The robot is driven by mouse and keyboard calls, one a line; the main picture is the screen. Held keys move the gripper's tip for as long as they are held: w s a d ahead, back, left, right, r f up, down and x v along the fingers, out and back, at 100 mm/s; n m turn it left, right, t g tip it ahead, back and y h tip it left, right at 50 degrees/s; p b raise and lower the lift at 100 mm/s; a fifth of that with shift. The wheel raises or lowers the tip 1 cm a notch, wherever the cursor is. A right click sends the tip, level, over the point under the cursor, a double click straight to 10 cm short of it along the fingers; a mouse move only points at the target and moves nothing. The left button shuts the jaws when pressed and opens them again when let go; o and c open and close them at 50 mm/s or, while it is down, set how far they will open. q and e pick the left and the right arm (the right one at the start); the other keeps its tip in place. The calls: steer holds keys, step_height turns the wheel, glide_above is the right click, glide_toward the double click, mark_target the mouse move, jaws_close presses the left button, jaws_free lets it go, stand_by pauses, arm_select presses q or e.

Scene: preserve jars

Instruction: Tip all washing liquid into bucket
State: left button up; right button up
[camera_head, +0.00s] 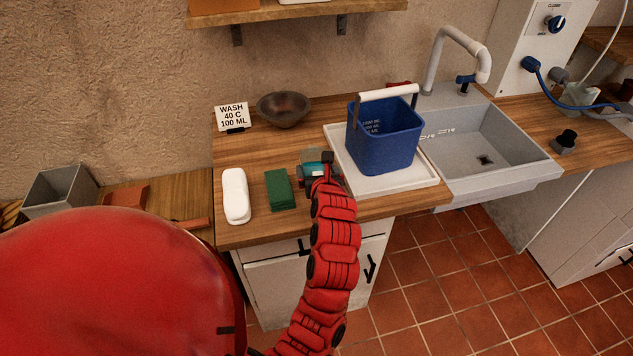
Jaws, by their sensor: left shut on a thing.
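A blue bucket (384,138) with a raised white-gripped handle stands upright on a white tray (400,184) beside the sink. My left gripper (318,166) is over the wooden counter, just left of the bucket and tray. It is shut on a small container (312,155) with teal colour showing, perhaps the washing liquid. The gripper hides much of it, so its tilt and fill are unclear. The bucket's inside bottom is hidden from this angle. My right gripper is not in view.
A sign (233,116) reading "WASH 40 C 100 ML" and a dark bowl (283,108) stand at the back of the counter (262,228). A white rounded block (236,196) and a green pad (279,190) lie left of my gripper. The sink (485,150) with its tap (455,55) is right.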

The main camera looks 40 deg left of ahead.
arm_select(q)
step_height(320, 180, down, 4)
steer(key=shift+r+p, duration=0.1)
steer(key=shift+p, duration=0.4)
steer(key=shift+f+p, duration=0.3)
steer(key=shift+p, duration=0.05)
steer(key=shift+f, duration=0.15)
steer(key=shift+d, duration=0.1)
steer(key=shift+f, duration=0.1)
steer(key=o, duration=1.2)
steer(key=shift+f, duration=0.1)
